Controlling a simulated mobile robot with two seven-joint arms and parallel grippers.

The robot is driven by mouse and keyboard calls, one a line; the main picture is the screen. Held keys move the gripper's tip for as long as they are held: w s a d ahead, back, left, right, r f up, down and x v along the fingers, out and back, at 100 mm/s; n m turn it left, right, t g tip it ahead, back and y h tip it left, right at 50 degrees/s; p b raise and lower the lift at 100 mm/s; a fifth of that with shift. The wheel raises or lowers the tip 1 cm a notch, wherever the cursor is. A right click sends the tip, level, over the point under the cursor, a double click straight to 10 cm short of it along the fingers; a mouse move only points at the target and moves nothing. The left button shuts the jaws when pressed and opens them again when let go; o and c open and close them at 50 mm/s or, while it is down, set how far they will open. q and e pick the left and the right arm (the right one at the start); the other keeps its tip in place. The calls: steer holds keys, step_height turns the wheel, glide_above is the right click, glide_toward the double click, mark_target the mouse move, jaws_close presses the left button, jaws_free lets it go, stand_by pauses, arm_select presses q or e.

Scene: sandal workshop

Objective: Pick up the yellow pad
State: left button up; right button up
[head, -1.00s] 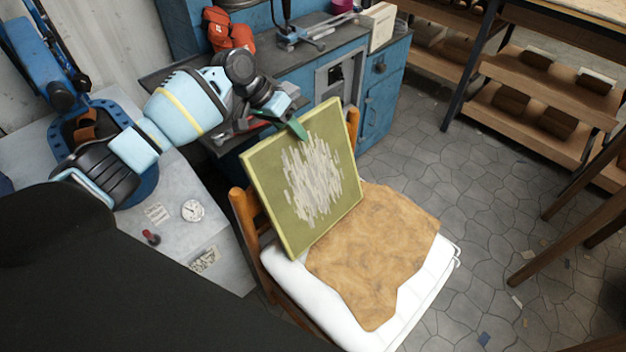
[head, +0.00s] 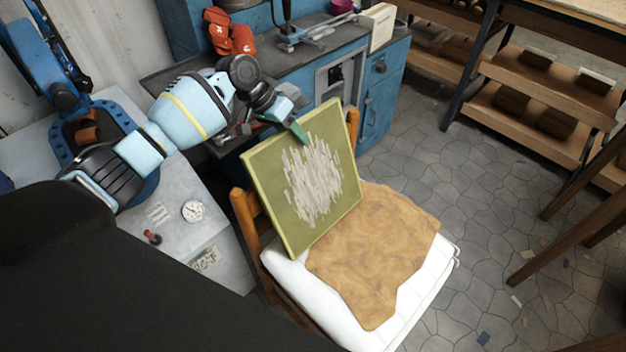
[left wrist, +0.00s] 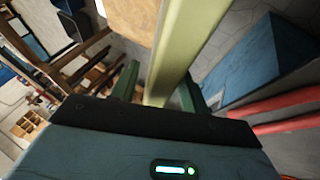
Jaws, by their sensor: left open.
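The yellow pad (head: 270,165) is a square olive-yellow board with a pale streaked patch on its face. It leans upright against the back of a wooden chair, its lower edge on the seat. My left gripper (head: 297,129) is at the pad's top edge, with a green finger in front of the face. In the left wrist view, the pad (left wrist: 187,40) runs edge-on between the two green fingers of my left gripper (left wrist: 157,88). The jaws are open, one finger on each side of it. My right gripper is not in view.
The chair has a white cushion (head: 425,275) with a brown hide (head: 370,250) on it. A blue workbench (head: 385,105) with tools stands behind. A grey table (head: 225,255) is at left, wooden shelves (head: 530,85) at right. The tiled floor between is mostly clear.

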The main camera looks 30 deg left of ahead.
arm_select(q)
jaws_close()
steer(key=shift+a, duration=0.15)
stand_by(1.2)
